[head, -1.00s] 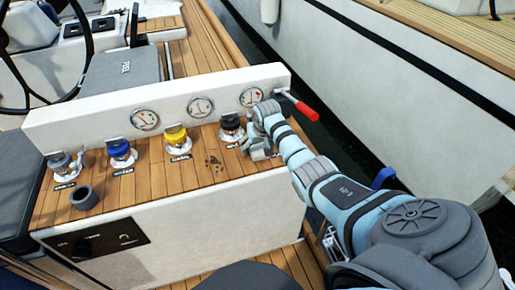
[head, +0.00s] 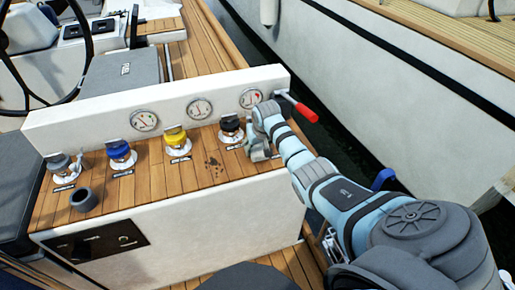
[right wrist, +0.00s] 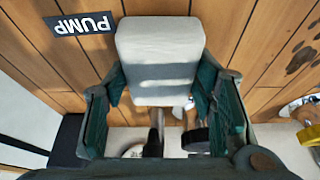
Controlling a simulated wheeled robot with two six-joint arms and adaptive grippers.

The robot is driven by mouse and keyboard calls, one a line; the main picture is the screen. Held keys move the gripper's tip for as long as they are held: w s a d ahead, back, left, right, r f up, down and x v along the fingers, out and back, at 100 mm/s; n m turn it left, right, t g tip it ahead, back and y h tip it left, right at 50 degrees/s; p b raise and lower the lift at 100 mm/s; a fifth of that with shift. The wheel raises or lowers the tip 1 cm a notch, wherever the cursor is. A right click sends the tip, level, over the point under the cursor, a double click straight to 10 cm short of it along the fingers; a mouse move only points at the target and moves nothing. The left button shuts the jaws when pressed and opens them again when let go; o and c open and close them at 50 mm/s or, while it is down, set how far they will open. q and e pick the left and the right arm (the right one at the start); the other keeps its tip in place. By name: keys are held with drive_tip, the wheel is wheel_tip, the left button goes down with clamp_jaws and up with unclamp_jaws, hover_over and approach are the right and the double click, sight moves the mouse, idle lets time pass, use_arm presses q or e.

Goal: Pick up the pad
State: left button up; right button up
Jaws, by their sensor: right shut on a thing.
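The pad (right wrist: 160,62) is a pale grey, rounded block in the right wrist view. It sits between the green-lined fingers of my right gripper (right wrist: 161,92), which is shut on it. The pad is over the wooden panel; I cannot tell whether it still touches the wood. In the head view my right gripper (head: 260,149) is low at the right end of the wooden panel, beside the black-topped winch. The pad cannot be made out there. My left gripper is not in view.
A black-topped winch (head: 231,129), a yellow one (head: 177,140), a blue one (head: 120,153) and a grey one (head: 61,166) line the panel (head: 150,181). A dark cup (head: 83,199) stands at left. A red-handled lever (head: 300,107) is close behind my right gripper.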

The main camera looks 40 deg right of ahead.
sight(258, 148)
drive_tip(key=r+p, duration=0.1)
drive_tip(key=r, duration=0.1)
drive_tip(key=r+p, duration=0.1)
drive_tip(key=r, duration=0.1)
drive_tip(key=r+p, duration=0.1)
drive_tip(key=r, duration=0.2)
drive_tip(key=shift+s+a, duration=0.1)
drive_tip(key=shift+s, duration=0.25)
drive_tip(key=shift+c, duration=0.2)
drive_tip(key=shift+o, duration=0.2)
drive_tip(key=s+a+p, duration=0.2)
drive_tip(key=s+a, duration=0.1)
drive_tip(key=s, duration=0.6)
drive_tip(key=s+a+p, duration=0.2)
drive_tip(key=s+a, duration=0.1)
drive_tip(key=s, duration=0.6)
drive_tip(key=shift+s+a, duration=0.15)
drive_tip(key=shift+a, duration=0.05)
drive_tip(key=o, duration=0.4)
drive_tip(key=c, duration=0.4)
